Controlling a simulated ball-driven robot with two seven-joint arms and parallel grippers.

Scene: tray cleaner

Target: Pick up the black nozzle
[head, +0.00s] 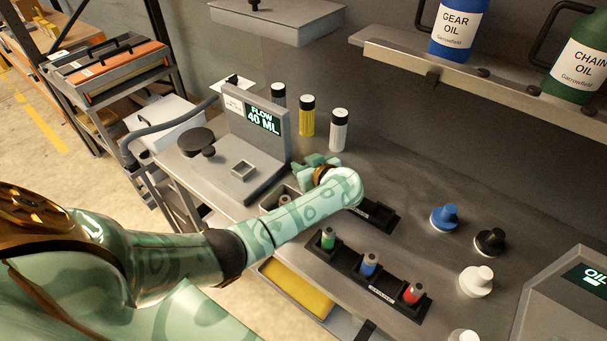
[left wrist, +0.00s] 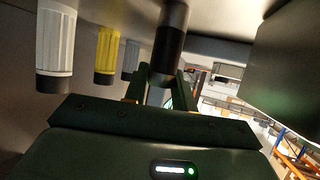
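A plain black cylinder, seemingly the black nozzle (left wrist: 172,38), stands large at the top centre of the left wrist view, its upper end cut off by the frame. The two fingers of my left gripper (left wrist: 162,88) lie on either side of its lower end in that view. Whether they press on it is unclear. In the head view my left gripper (head: 318,166) is over the bench, its fingers largely hidden behind my wrist, and no black nozzle shows there. My right gripper is out of both views.
Green (head: 328,239), blue (head: 370,265) and red (head: 413,293) nozzles stand in a black rack at the bench front. Grey, yellow (head: 307,120) and white (head: 339,132) capped bottles stand behind the gripper. The flow station (head: 262,140) is left; blue, black and white knobs are right.

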